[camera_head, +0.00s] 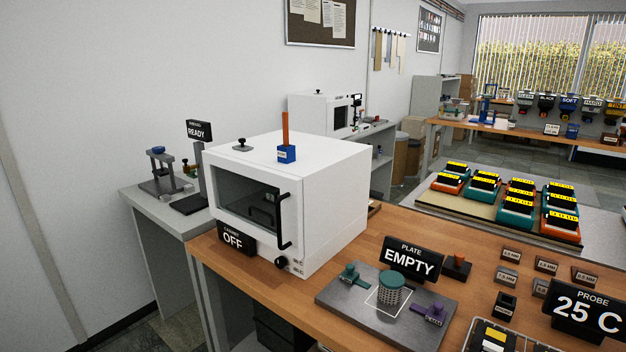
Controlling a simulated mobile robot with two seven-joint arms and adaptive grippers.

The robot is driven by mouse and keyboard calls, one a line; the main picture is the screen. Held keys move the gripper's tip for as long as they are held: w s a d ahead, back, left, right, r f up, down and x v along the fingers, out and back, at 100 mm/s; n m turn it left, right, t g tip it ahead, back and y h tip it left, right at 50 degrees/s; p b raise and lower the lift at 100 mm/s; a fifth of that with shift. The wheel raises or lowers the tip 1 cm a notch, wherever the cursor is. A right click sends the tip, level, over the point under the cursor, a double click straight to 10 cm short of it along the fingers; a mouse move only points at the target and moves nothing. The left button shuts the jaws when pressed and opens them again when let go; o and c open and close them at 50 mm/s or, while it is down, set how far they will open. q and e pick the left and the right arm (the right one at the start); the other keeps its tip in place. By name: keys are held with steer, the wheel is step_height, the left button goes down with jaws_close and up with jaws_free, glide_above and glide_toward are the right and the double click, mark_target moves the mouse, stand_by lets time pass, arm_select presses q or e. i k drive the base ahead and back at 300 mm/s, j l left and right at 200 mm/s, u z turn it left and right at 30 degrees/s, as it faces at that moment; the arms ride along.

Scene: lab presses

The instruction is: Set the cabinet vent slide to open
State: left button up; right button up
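The white cabinet (330,190) stands on the wooden bench, with a dark-windowed front door that looks shut and a black bar handle (284,222). On its top, near the left edge, is a small black knob on a flat plate (242,146). This may be the vent slide, but its setting is too small to read. A blue block (287,154) with an upright orange rod also stands on the top. A black dial (281,262) sits low on the front. A sign reading "OFF" (233,238) stands before the cabinet. Neither gripper is in view.
Small labelled blocks and a "25 C" sign (585,311) stand further right. A side table (150,200) with a "READY" sign is at left.

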mark_target(243, 147)
steer(key=i+j+z, duration=0.1)
steer(key=j+z, duration=0.2)
steer(key=z, duration=0.15)
steer(key=j+z, duration=0.3)
steer(key=z, duration=0.15)
steer(key=j+z, duration=0.3)
steer(key=j, duration=0.7)
steer(key=k+j, duration=0.1)
steer(key=j, duration=0.9)
steer(key=i+z, duration=0.05)
